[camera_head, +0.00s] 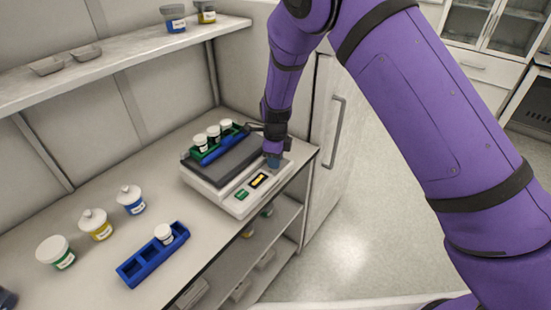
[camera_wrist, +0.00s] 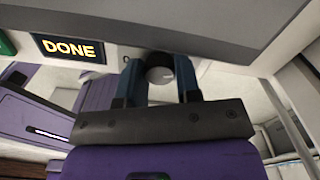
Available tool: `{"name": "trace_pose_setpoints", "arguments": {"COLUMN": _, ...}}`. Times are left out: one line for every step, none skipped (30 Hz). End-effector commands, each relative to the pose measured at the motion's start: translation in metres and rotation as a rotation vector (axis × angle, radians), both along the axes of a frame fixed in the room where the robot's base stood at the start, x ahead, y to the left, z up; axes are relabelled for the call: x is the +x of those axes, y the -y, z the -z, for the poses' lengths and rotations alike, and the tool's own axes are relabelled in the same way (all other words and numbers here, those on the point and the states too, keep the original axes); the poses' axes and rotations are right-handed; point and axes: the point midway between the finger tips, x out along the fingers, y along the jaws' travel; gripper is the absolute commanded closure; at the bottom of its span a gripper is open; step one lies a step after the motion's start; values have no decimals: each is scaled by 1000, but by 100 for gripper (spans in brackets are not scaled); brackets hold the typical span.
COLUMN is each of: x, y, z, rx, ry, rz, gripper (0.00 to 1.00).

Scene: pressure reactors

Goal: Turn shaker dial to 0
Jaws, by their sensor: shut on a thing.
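The shaker (camera_head: 222,185) is a white and grey box at the right end of the counter. A green and blue rack with several white-capped vials sits on its top. Its front panel has a green button (camera_head: 242,194) and a small display (camera_head: 258,181). In the wrist view the display (camera_wrist: 69,49) reads "DONE". The round dial (camera_wrist: 160,72) shows between my fingers. My gripper (camera_head: 273,162) is at the right end of the panel. In the wrist view my gripper (camera_wrist: 160,78) has its two blue fingers on either side of the dial, shut on it. The dial's setting is not readable.
A blue rack (camera_head: 140,267) with one vial lies on the counter at front. Several capped jars (camera_head: 97,224) stand to its left. A shelf (camera_head: 120,62) with bottles and small trays runs above. A fridge-like door (camera_head: 335,130) stands right of the counter; the floor beyond is clear.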

Motion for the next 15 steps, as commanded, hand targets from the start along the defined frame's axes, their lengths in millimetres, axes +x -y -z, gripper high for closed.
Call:
{"name": "trace_pose_setpoints", "arguments": {"x": 0, "y": 0, "z": 0, "rx": 0, "ry": 0, "rz": 1, "gripper": 92}}
{"name": "trace_pose_setpoints", "arguments": {"x": 0, "y": 0, "z": 0, "rx": 0, "ry": 0, "rz": 1, "gripper": 92}}
{"name": "trace_pose_setpoints", "arguments": {"x": 0, "y": 0, "z": 0, "rx": 0, "ry": 0, "rz": 1, "gripper": 62}}
{"name": "trace_pose_setpoints", "arguments": {"x": 0, "y": 0, "z": 0, "rx": 0, "ry": 0, "rz": 1, "gripper": 55}}
{"name": "trace_pose_setpoints", "arguments": {"x": 0, "y": 0, "z": 0, "rx": 0, "ry": 0, "rz": 1, "gripper": 48}}
{"name": "trace_pose_setpoints", "arguments": {"x": 0, "y": 0, "z": 0, "rx": 0, "ry": 0, "rz": 1, "gripper": 43}}
{"name": "trace_pose_setpoints", "arguments": {"x": 0, "y": 0, "z": 0, "rx": 0, "ry": 0, "rz": 1, "gripper": 43}}
{"name": "trace_pose_setpoints", "arguments": {"x": 0, "y": 0, "z": 0, "rx": 0, "ry": 0, "rz": 1, "gripper": 43}}
{"name": "trace_pose_setpoints", "arguments": {"x": 0, "y": 0, "z": 0, "rx": 0, "ry": 0, "rz": 1, "gripper": 43}}
{"name": "trace_pose_setpoints", "arguments": {"x": 0, "y": 0, "z": 0, "rx": 0, "ry": 0, "rz": 1, "gripper": 43}}
{"name": "trace_pose_setpoints", "arguments": {"x": 0, "y": 0, "z": 0, "rx": 0, "ry": 0, "rz": 1, "gripper": 43}}
{"name": "trace_pose_setpoints", "arguments": {"x": 0, "y": 0, "z": 0, "rx": 0, "ry": 0, "rz": 1, "gripper": 43}}
{"name": "trace_pose_setpoints", "arguments": {"x": 0, "y": 0, "z": 0, "rx": 0, "ry": 0, "rz": 1, "gripper": 43}}
{"name": "trace_pose_setpoints", "arguments": {"x": 0, "y": 0, "z": -1, "rx": 0, "ry": 0, "rz": 1, "gripper": 43}}
{"name": "trace_pose_setpoints", "arguments": {"x": 0, "y": 0, "z": -2, "rx": 1, "ry": 1, "rz": 1, "gripper": 43}}
